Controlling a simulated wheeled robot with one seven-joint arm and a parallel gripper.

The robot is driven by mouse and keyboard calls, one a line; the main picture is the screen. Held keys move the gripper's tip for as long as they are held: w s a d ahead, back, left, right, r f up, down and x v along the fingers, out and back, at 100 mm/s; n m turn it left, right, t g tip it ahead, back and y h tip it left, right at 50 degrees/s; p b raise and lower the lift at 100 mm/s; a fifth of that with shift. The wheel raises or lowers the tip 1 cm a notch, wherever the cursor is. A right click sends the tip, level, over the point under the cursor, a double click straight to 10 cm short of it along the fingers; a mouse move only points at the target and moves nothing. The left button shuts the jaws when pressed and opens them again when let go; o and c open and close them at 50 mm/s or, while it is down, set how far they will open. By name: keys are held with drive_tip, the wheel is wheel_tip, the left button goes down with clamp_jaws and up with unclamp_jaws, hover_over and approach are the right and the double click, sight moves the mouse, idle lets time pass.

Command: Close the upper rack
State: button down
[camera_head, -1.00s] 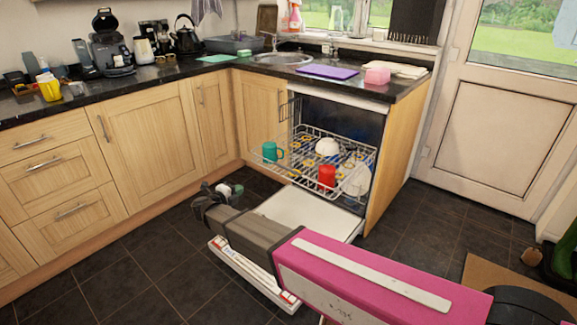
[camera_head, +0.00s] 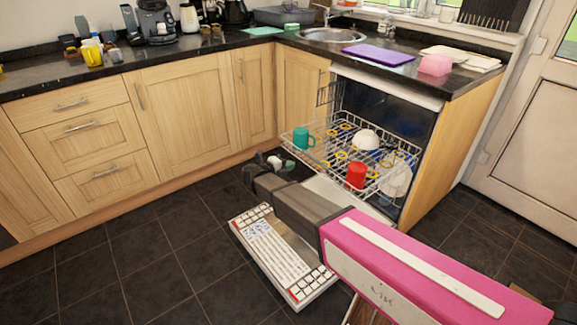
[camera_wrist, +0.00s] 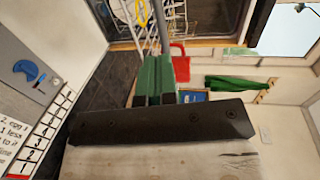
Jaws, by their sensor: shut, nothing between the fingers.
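The rack (camera_head: 328,172) is a white wire basket pulled out of the open dishwasher above its lowered door (camera_head: 270,250). It holds a teal mug (camera_head: 302,139), a red mug (camera_head: 356,176), a white bowl (camera_head: 365,139) and a white plate (camera_head: 397,181). My gripper (camera_head: 277,163) is in front of the rack's front-left side, low above the floor and door; contact cannot be told. In the wrist view my gripper's green-and-grey fingers (camera_wrist: 155,78) are together and empty, with rack wires (camera_wrist: 150,22) beyond them. My arm hides part of the door.
Wooden cabinets (camera_head: 180,110) line the left. The dark counter (camera_head: 230,42) above carries a sink (camera_head: 333,35), a purple board (camera_head: 383,53) and a pink container (camera_head: 435,65). The dishwasher's wooden side panel (camera_head: 450,150) stands at right. Dark tiled floor (camera_head: 130,260) is clear at left.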

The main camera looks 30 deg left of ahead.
sight(312, 158)
drive_tip(key=x, duration=1)
drive_tip(key=shift+w, duration=0.2)
drive_tip(key=r+x, duration=0.3)
drive_tip(key=x, duration=1.1)
drive_tip(key=w+r+x, duration=0.1)
drive_tip(key=r+x, duration=0.1)
drive_tip(key=x, duration=1.3)
drive_tip(key=r+x, duration=0.3)
drive_tip(key=x, duration=1.2)
drive_tip(key=shift+w+d+r, duration=0.25)
drive_tip(key=shift+r, duration=0.05)
drive_tip(key=shift+w, duration=0.15)
